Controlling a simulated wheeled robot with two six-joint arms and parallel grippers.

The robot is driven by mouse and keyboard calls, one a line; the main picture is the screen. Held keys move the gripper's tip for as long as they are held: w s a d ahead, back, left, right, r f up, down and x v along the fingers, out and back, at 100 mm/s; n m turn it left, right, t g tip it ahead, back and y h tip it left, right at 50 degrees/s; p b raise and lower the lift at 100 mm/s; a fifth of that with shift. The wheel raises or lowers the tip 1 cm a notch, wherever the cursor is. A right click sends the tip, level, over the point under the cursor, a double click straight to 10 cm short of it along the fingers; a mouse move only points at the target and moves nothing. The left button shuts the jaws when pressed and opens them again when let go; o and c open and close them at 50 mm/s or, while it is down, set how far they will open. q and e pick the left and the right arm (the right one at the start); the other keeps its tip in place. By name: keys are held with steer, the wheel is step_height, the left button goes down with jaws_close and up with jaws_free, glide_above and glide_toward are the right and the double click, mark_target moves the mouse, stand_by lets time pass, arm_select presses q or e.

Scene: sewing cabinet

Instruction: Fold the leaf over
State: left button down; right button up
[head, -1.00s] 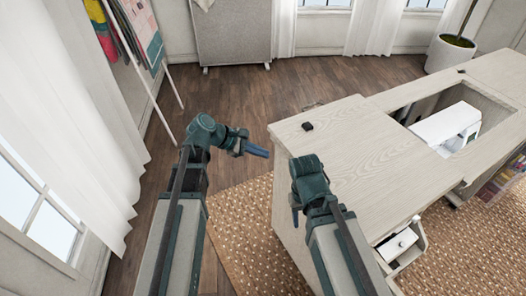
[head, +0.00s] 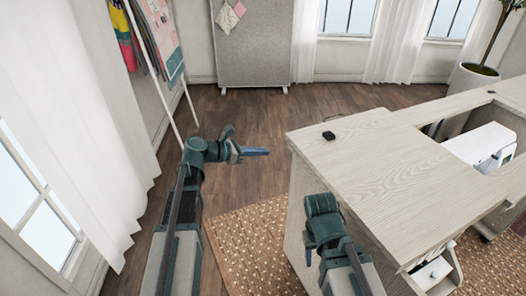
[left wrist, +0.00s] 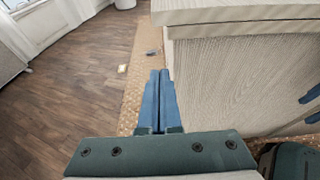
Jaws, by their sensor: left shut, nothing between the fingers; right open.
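The sewing cabinet's pale wood-grain top has a thick leaf panel (head: 375,160) lying flat at its near-left end, beside the machine opening. In the left wrist view two stacked board layers (left wrist: 235,17) show along the cabinet's edge. My left gripper (head: 256,152) is off the cabinet's left side, apart from it, over the floor. It is shut and empty; its blue fingers (left wrist: 160,85) lie together in the left wrist view. My right gripper (head: 309,256) is open beside the cabinet's near-left side, pointing down, partly hidden by its own wrist.
A small black piece (head: 329,135) sits on the leaf's far-left corner. A white sewing machine (head: 482,145) sits in the opening. An open drawer (head: 433,272) sticks out at the front.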

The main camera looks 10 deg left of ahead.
arm_select(q)
steer(key=b+x, duration=0.2)
steer(key=x, duration=0.6)
steer(key=shift+s+a+r+p, duration=0.15)
steer(key=shift+r+p, duration=1.85)
steer(key=shift+r, duration=0.05)
steer(key=s+d+r+m+p, duration=0.1)
steer(key=s+d+r+p, duration=0.1)
steer(key=r+p, duration=1)
steer(key=s+d+r+m+t+p, duration=0.1)
steer(key=s+r+m+p, duration=0.1)
steer(key=r+p, duration=1.1)
steer(key=shift+s+d+r+y, duration=0.25)
steer(key=shift+s+d+y, duration=0.15)
steer(key=shift+s, duration=0.25)
steer(key=shift+f, duration=0.1)
